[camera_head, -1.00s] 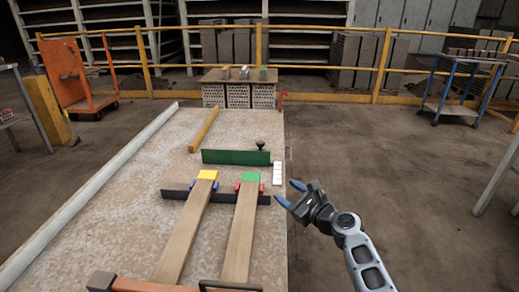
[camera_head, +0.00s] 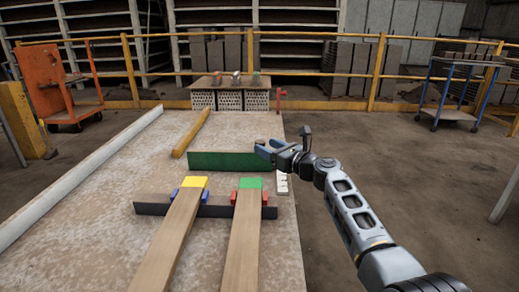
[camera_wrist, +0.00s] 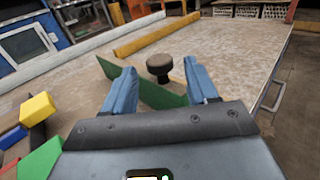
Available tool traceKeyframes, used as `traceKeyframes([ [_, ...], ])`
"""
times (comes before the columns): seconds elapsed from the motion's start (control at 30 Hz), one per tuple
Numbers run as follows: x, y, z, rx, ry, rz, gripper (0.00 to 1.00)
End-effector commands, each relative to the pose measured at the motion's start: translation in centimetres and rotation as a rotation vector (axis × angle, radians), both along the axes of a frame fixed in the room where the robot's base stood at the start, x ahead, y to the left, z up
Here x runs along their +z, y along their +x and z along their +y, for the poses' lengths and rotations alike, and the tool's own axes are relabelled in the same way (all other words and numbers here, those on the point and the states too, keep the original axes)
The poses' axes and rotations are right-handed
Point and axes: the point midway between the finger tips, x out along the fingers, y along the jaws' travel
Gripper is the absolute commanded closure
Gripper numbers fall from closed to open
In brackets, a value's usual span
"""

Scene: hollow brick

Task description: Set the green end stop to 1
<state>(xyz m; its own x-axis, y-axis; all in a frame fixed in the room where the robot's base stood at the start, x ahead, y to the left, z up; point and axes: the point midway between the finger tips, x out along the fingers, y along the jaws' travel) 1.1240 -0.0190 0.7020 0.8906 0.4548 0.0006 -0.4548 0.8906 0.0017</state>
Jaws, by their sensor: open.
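The green end stop (camera_head: 222,160) is a long upright green plate across the table near its right edge. In the wrist view the green plate (camera_wrist: 160,96) runs between and behind my fingers, with a dark round knob (camera_wrist: 159,64) standing by it. My gripper (camera_head: 264,149) is at the plate's right end, open, its two blue fingers either side of the knob in the wrist view, with clear gaps. The head view does not clearly show the knob behind my gripper. A white marker strip (camera_head: 282,184) lies at the table's right edge; no numbers are legible.
Two wooden boards with a yellow block (camera_head: 194,182) and a green block (camera_head: 251,183) cross a dark bar (camera_head: 219,211) nearer me. A yellow bar (camera_head: 191,133) lies beyond. Hollow bricks (camera_head: 257,101) stand at the far end.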

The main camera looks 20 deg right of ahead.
Motion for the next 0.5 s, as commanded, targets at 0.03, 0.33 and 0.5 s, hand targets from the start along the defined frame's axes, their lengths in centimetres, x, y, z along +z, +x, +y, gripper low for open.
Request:
traceKeyframes([
  [0.03,-0.4,0.8,0.5,0.001,-0.001,0.000,0.42],
  [0.33,-0.3,3.3,1.7,0.000,-0.002,0.000,0.42],
  [0.5,-0.1,3.7,1.9,-0.001,-0.001,0.000,0.42],
])
